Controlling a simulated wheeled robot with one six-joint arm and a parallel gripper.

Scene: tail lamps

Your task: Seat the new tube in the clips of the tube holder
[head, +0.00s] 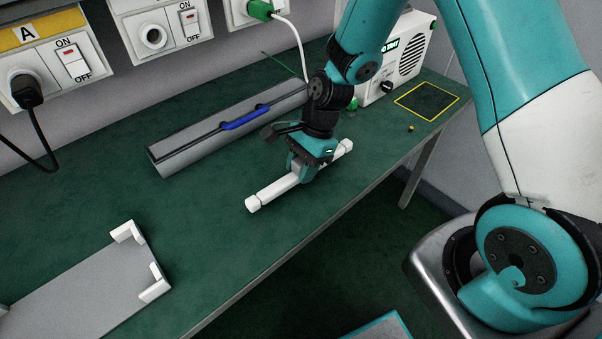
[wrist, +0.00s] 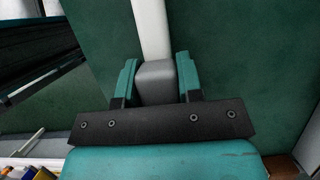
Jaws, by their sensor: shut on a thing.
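The new tube is a white tube (head: 273,192) with a grey middle block. My gripper (head: 303,174) is shut on that grey block, and the tube's white ends stick out on both sides in the head view. In the wrist view the tube (wrist: 150,30) runs upward from between the teal fingers of my gripper (wrist: 157,78). The tube is low over the green bench or touching it; I cannot tell which. A grey plate with white corner clips (head: 85,285), seemingly the tube holder, lies at the lower left, apart from the tube and cut off by the frame.
A long grey case with a blue handle (head: 205,140) lies behind the tube. A white speaker box (head: 405,55) and a yellow-outlined square (head: 427,101) are at the back right. Sockets and switches line the wall. The bench (head: 215,225) is clear between tube and plate.

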